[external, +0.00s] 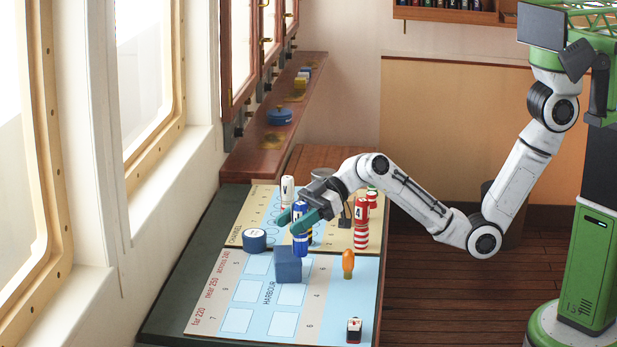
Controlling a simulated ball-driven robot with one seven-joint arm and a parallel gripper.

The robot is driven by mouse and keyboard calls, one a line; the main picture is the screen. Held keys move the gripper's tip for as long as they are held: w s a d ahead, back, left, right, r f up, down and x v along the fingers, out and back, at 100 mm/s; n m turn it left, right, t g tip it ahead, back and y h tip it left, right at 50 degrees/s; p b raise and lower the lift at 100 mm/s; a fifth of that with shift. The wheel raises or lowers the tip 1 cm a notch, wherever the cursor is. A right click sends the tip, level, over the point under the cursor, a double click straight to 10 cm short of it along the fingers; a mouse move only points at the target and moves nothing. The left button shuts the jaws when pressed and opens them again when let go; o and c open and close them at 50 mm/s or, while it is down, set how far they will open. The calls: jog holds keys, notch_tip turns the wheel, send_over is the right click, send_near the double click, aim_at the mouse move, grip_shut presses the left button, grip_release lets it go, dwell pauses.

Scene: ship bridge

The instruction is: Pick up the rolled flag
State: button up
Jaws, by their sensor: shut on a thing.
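My gripper (296,218), with teal fingers, reaches in from the right over the chart board. It is shut on a blue roll (301,210) with a white marked label, which I take to be the rolled flag. The roll stands upright between the fingers, and its blue lower part (300,246) shows below them. The fingers hide part of the roll. I cannot tell whether its lower end touches the board.
An orange piece (348,262) and small dark block (354,329) stand on the chart board (215,300).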

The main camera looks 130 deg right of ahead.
jog(key=shift+c, duration=0.6)
jog(key=shift+r, duration=0.1)
